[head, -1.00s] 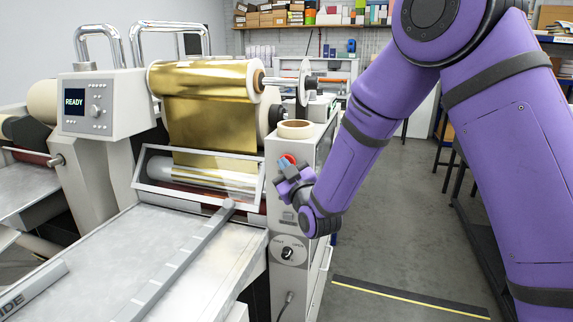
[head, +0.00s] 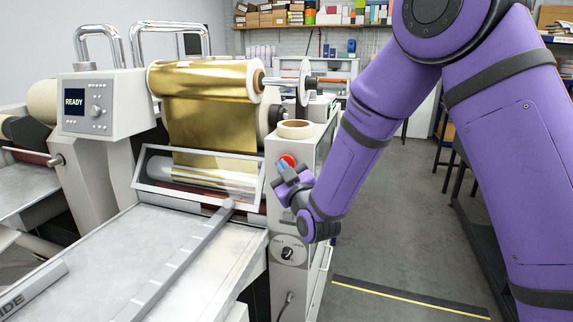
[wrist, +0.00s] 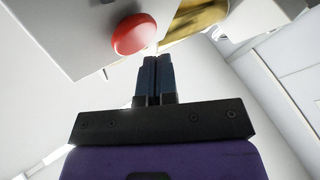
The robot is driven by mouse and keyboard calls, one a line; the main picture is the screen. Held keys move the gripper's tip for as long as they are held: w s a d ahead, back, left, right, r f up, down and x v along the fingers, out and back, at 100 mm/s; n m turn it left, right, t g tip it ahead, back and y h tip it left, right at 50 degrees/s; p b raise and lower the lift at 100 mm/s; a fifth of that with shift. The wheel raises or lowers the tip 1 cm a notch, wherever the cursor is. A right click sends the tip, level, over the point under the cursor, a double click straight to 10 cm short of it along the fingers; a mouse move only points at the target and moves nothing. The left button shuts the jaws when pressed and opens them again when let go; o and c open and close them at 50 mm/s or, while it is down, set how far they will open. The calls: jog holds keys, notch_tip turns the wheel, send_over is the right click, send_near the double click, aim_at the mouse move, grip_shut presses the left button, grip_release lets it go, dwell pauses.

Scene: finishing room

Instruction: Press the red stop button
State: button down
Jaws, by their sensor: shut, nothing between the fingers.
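The red stop button (head: 288,161) is on the front of the grey machine housing, partly hidden behind my gripper in the head view. In the wrist view the red button (wrist: 133,34) is round and domed, on a pale panel, just beyond and left of my fingertips. My gripper (head: 281,167) is shut and empty, its dark fingers side by side. In the wrist view my gripper's fingertips (wrist: 157,60) show close to the button's lower right edge. I cannot tell whether they touch it.
A tape roll (head: 295,129) lies on top of the housing. A gold foil roll (head: 207,80) and its guard frame (head: 150,185) stand to the left. A rotary knob (head: 287,253) is below. The display (head: 75,98) reads READY. Open floor (head: 385,240) lies to the right.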

jog(key=shift+s, duration=0.1)
jog(key=s, duration=0.1)
jog(key=s+a, duration=0.1)
jog(key=s, duration=0.2)
jog(key=shift+s+a, duration=0.25)
jog(key=shift+a, duration=0.1)
dwell(0.7)
jog(key=s+d+r+m+g+h, duration=0.25)
jog(key=d+r, duration=0.25)
jog(key=d, duration=0.3)
jog(key=s+d+r+m+g+h, duration=0.2)
jog(key=d+r+g, duration=0.2)
jog(key=d, duration=0.3)
jog(key=s+d+m+g+h, duration=0.1)
jog(key=s+d+m+g, duration=0.1)
jog(key=s+d, duration=0.3)
jog(key=s+d+m+g+h, duration=0.1)
jog(key=s+d+g, duration=0.2)
jog(key=s, duration=1)
jog(key=s+d+r+m+g+h, duration=0.1)
jog(key=s+d+m+g+h, duration=0.1)
jog(key=s+d, duration=0.4)
jog(key=s, duration=0.3)
jog(key=shift+d+m+g, duration=0.35)
